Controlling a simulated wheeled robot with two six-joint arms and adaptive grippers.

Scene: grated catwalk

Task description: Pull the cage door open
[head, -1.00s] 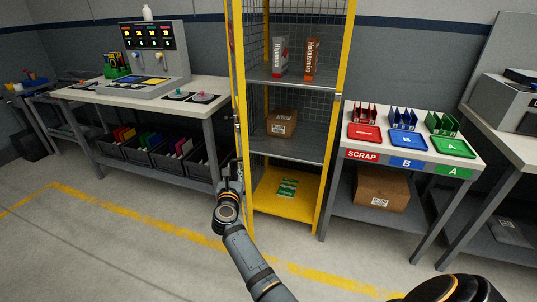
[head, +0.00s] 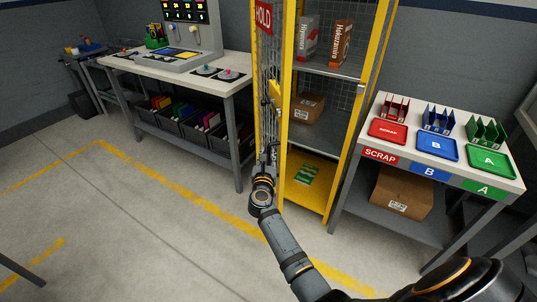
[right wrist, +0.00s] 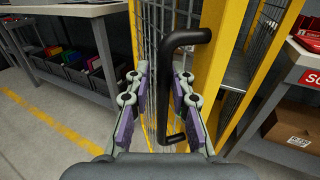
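The cage door (head: 268,62) is a mesh panel in a yellow frame with a red HOLD sign. My left gripper is out of view.
The yellow cage (head: 291,150) holds shelves with boxes. A workbench (head: 225,88) with bins beneath stands to the left. A sorting table (head: 415,178) with coloured trays stands close on the right. The floor (head: 150,225) at front left is clear.

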